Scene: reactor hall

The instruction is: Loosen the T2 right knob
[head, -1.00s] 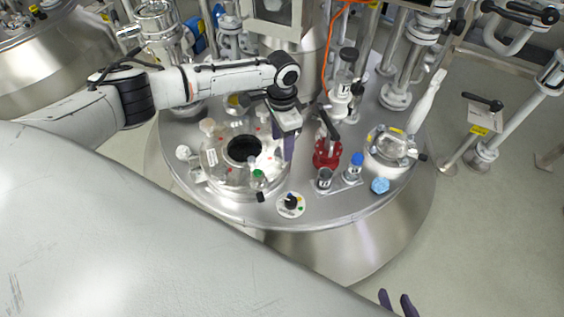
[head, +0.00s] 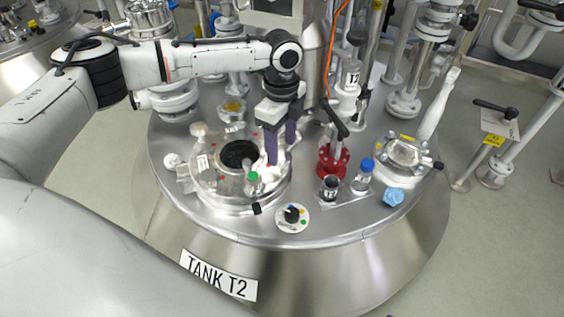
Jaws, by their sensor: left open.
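Tank T2, named by its label (head: 218,276), has a round clear lid (head: 205,181) with a dark opening (head: 238,155). White knobs sit around the lid: one at the left (head: 172,161), one at the back left (head: 199,130). My left gripper (head: 281,154) is open, its two purple fingers pointing down over the lid's right side. A white part (head: 267,169), which looks like the right knob, is at the fingertips and partly hidden by them. I cannot tell whether the fingers touch it. My right gripper is not in view.
A green-capped vial (head: 253,183) stands at the lid's front right. A dial (head: 292,216) is at the tank's front edge. To the right are a red valve (head: 332,162), a dark-topped vial (head: 329,188), a blue-capped bottle (head: 363,175) and a blue crumpled item (head: 393,197).

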